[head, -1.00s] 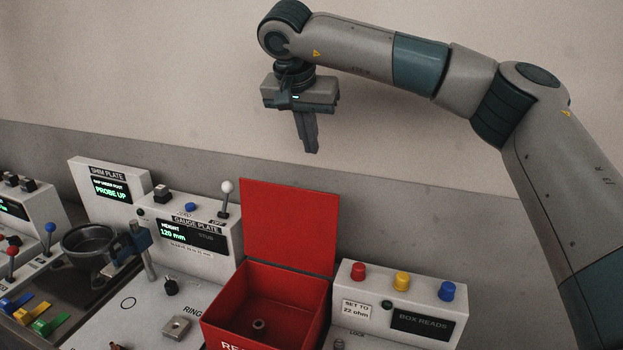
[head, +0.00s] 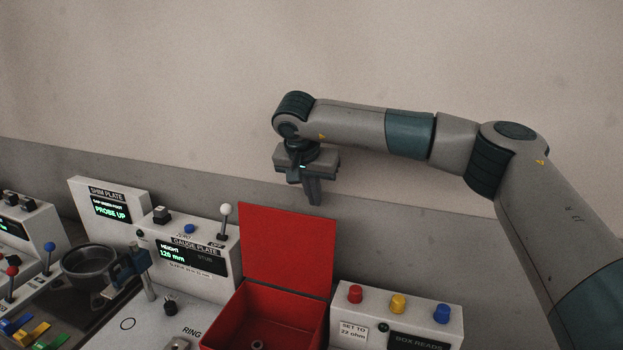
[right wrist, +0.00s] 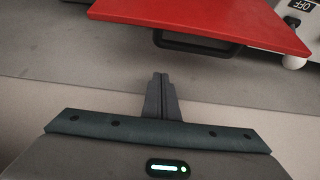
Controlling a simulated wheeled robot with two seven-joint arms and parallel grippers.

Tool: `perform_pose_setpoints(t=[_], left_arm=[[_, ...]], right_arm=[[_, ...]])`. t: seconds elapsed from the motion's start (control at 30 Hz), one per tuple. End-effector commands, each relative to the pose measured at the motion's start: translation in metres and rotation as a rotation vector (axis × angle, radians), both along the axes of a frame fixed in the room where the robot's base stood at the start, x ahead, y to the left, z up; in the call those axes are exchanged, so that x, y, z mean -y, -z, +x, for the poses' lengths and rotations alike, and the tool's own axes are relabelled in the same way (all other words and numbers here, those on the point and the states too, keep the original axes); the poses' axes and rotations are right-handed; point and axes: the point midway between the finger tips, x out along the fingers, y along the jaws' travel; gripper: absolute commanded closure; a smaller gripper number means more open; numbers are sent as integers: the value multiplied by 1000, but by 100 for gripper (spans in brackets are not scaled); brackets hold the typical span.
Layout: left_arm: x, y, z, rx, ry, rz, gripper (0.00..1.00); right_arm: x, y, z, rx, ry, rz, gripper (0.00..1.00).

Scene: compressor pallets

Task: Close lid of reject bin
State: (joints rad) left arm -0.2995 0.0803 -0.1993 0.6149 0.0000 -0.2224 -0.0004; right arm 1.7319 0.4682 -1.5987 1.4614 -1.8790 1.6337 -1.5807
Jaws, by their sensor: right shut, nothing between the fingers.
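The red reject bin (head: 224,325) stands at the bottom middle of the head view, with a small round part (head: 258,345) on its floor. Its red lid (head: 287,245) is open and stands upright at the back of the bin. My right gripper (head: 316,203) is shut and empty, pointing down near the top of the lid and apparently behind it. In the right wrist view the shut fingers (right wrist: 160,80) point toward the lid (right wrist: 205,18), with a dark handle (right wrist: 195,46) on the lid's outer side. They look apart from it. My left gripper is not in view.
A box with red, yellow and blue buttons (head: 398,305) stands right of the bin. The gauge plate unit (head: 193,260), with a white-knobbed lever (head: 225,215), is close on the left. The wall behind is bare.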

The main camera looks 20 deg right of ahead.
Motion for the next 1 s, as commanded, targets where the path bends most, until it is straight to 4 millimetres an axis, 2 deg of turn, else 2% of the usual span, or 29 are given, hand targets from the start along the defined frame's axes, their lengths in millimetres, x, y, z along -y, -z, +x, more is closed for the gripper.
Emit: perform_pose_setpoints(t=[0.03,0.1,0.37,0.77,1.0], left_arm=[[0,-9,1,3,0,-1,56],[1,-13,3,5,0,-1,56],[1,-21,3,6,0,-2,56],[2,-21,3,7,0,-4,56],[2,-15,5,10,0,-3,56]], right_arm=[[-6,-5,-7,0,-4,0,100],[-11,-3,-16,0,-4,0,100],[-22,1,-32,1,-3,1,100],[-23,3,-34,1,0,0,100],[-26,3,-28,18,-1,-12,100]])
